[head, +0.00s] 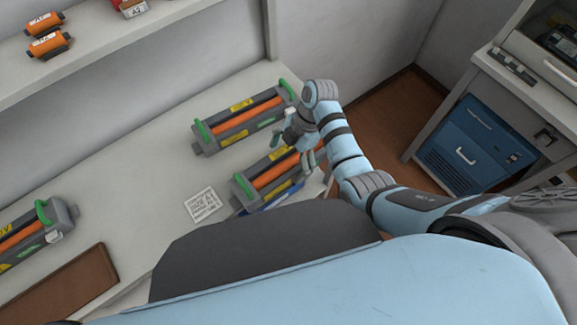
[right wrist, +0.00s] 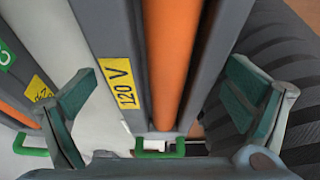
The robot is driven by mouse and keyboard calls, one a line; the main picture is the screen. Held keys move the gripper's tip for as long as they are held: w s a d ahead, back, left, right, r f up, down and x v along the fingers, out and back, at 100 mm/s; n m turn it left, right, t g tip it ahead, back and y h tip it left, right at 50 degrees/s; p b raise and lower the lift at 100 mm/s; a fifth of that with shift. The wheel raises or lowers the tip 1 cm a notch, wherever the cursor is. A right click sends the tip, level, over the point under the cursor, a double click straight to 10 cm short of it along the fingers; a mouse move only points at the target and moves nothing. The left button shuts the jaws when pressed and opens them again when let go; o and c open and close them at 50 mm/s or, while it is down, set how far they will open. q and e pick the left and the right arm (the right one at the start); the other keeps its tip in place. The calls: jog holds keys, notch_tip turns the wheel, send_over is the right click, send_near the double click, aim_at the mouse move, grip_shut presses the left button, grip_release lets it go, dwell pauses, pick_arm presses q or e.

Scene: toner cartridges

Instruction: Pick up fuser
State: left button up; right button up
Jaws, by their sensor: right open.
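Two grey fusers with orange rollers, green handles and yellow labels lie side by side on the white counter in the head view: a far one (head: 240,120) and a near one (head: 262,184). A third fuser (head: 35,236) lies at the far left. My right gripper (head: 299,138) is over the right end of the pair and hides part of the near one. Contact is not visible. My left gripper is not in view.
A white paper label (head: 203,205) and a blue pen-like item (head: 284,196) lie by the near fuser. A brown board (head: 65,288) is at the front left. A shelf with orange cartridges (head: 48,43) is above. A blue cabinet (head: 470,145) stands right, across brown floor.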

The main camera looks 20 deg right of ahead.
jog(key=shift+r, duration=0.25)
jog(key=c, duration=2)
